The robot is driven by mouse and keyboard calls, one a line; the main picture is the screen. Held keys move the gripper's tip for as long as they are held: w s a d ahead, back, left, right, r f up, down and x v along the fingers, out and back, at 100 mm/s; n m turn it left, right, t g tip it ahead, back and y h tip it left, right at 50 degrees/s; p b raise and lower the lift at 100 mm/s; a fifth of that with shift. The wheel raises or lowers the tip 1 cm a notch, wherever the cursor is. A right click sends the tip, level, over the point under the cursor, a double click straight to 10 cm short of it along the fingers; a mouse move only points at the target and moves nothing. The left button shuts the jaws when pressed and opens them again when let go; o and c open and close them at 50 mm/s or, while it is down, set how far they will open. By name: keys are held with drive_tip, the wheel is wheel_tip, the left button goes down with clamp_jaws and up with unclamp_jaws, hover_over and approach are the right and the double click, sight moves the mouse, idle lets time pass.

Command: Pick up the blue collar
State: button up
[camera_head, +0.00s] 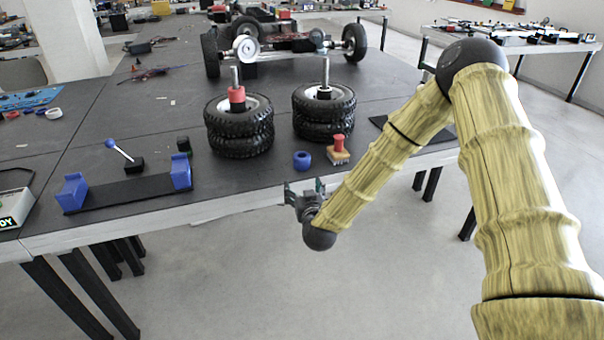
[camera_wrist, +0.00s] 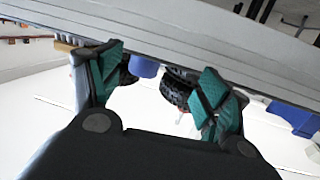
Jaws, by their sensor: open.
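The blue collar (camera_head: 302,160) is a small ring lying on the dark table near its front edge, in front of the tire stacks. In the wrist view the blue collar (camera_wrist: 145,67) shows partly, below the pale table edge and between my fingers. My gripper (camera_head: 304,188) is open and empty at the table's front edge, just nearer than the collar and not touching it. In the wrist view the green-padded fingers of my gripper (camera_wrist: 160,78) stand wide apart.
A brush with a red knob (camera_head: 338,150) stands close to the collar's right. Two tire stacks (camera_head: 240,126) (camera_head: 324,111) with upright posts stand behind. A black fixture with blue end blocks (camera_head: 126,190) lies to the left. The table edge (camera_head: 240,197) is close to my gripper.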

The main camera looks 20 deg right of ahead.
sight(303, 161)
drive_tip(key=shift+t+h, duration=0.5)
drive_tip(key=shift+h, duration=0.1)
drive_tip(key=w+r, duration=0.1)
drive_tip(key=w, duration=0.1)
drive_tip(key=w+d+r, duration=0.1)
drive_tip(key=w, duration=0.1)
drive_tip(key=w+d+r, duration=0.1)
drive_tip(key=w, duration=0.1)
drive_tip(key=shift+w+d, duration=0.2)
drive_tip(key=shift+w, duration=0.05)
drive_tip(key=shift+w+d+f+p, duration=0.1)
drive_tip(key=shift+w+d, duration=0.1)
drive_tip(key=shift+w, duration=0.9)
drive_tip(key=shift+w+d+f+p, duration=0.1)
drive_tip(key=shift+w+d+p, duration=0.1)
drive_tip(key=shift+w, duration=0.85)
drive_tip(key=shift+w+d+p, duration=0.1)
drive_tip(key=shift+w+d, duration=0.1)
drive_tip(key=shift+w, duration=0.9)
drive_tip(key=shift+c, duration=0.2)
drive_tip(key=c, duration=1.1)
